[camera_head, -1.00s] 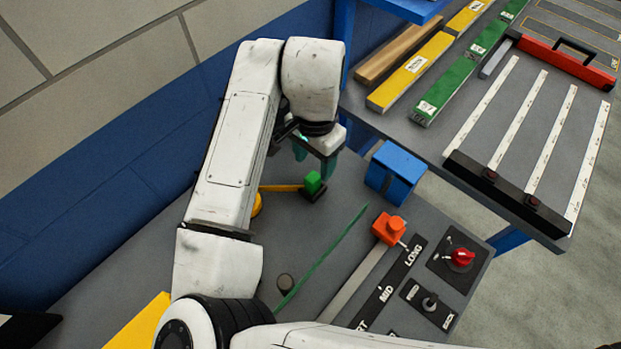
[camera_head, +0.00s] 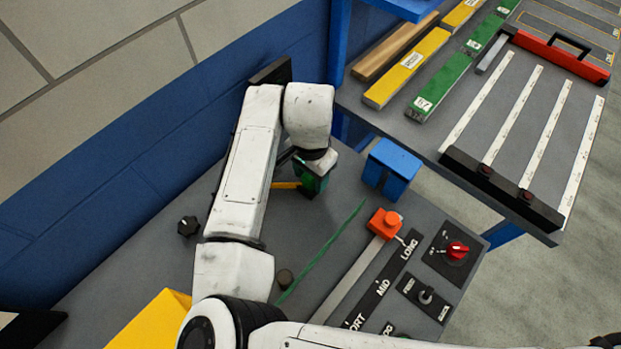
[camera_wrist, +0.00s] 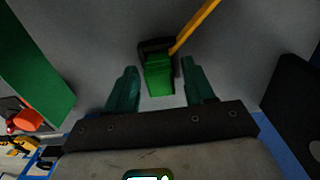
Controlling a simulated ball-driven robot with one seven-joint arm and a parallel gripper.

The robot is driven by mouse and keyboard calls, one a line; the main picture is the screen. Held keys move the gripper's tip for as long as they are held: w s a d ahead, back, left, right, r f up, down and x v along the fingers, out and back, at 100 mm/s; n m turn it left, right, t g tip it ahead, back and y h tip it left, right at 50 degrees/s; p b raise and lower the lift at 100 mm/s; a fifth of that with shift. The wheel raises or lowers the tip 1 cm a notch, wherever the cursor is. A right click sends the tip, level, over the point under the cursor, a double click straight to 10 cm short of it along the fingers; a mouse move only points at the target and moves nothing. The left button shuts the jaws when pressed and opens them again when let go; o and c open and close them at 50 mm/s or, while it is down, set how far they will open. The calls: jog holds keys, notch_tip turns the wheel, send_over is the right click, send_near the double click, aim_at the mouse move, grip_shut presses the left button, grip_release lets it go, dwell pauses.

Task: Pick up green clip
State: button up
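The green clip (camera_wrist: 159,77) shows in the wrist view as a small green block on a dark base, with a yellow bar running up and to the right from it. My gripper (camera_wrist: 160,82) is open, its two teal fingers apart, one on each side of the clip's near part. I cannot tell whether either finger touches it. In the head view my gripper (camera_head: 312,180) is over the clip's place on the grey panel and mostly hides the clip. The yellow bar (camera_head: 286,185) shows just left of the gripper.
A blue block (camera_head: 391,168) stands right of my gripper. An orange slider (camera_head: 385,223), a red knob (camera_head: 457,250) and a thin green strip (camera_head: 322,249) are nearer. A black knob (camera_head: 188,226) is at left. A side table (camera_head: 480,140) with coloured bars is at upper right.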

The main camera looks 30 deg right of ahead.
jog(key=c, duration=0.9)
jog(key=shift+r, duration=0.15)
jog(key=shift+c, duration=0.2)
jog(key=shift+r+b, duration=0.3)
jog(key=shift+r, duration=0.25)
jog(key=s+d+r+b, duration=0.1)
jog(key=s+d+r, duration=0.2)
jog(key=s+r, duration=0.8)
jog(key=s, duration=0.2)
jog(key=shift+s+r+b, duration=0.35)
jog(key=shift+b, duration=0.05)
jog(key=shift+w, duration=0.1)
